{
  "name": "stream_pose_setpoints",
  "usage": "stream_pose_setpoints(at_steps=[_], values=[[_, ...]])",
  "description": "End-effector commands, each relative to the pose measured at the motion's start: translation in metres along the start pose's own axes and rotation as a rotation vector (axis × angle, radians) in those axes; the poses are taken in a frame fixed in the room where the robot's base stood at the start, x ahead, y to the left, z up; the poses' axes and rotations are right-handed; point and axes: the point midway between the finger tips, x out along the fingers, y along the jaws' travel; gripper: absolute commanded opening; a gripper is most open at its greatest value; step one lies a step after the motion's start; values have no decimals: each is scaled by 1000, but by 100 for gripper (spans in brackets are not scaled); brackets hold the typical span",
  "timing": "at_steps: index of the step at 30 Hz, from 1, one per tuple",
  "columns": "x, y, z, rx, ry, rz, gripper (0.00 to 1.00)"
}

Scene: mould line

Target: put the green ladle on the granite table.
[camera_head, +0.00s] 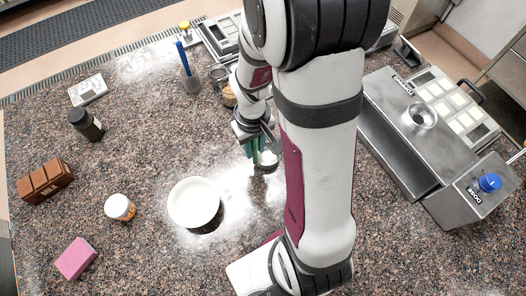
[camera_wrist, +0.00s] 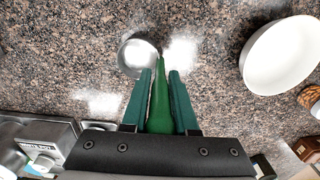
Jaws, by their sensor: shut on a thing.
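My gripper (camera_wrist: 160,74) is shut on the green handle of the green ladle (camera_wrist: 159,105), which lies between its two dark green fingers in the wrist view. The ladle's round metal bowl shows just beyond the fingertips, over the speckled granite table (camera_wrist: 90,50). In the head view my gripper (camera_head: 257,146) is near the middle of the granite table (camera_head: 130,160), with the ladle bowl (camera_head: 266,161) just below it. The bowl is low over the tabletop; I cannot tell whether it touches. My arm hides part of the table to the right.
A white bowl (camera_head: 194,203) stands left of and nearer than the gripper. A white-lidded jar (camera_head: 120,207), pink block (camera_head: 76,258), brown block (camera_head: 45,182) and dark bottle (camera_head: 86,124) stand farther left. A blue spatula (camera_head: 184,66) stands behind. Metal machines (camera_head: 415,125) fill the right.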

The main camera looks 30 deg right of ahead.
Motion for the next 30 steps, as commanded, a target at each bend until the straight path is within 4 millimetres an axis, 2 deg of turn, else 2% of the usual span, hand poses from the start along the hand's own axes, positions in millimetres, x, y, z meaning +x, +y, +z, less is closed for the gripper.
stream_pose_setpoints(at_steps=[23,26,30], values=[[-2,0,0,0,1,0,0],[-11,0,-1,1,3,1,0],[-34,0,-2,0,6,1,0]])
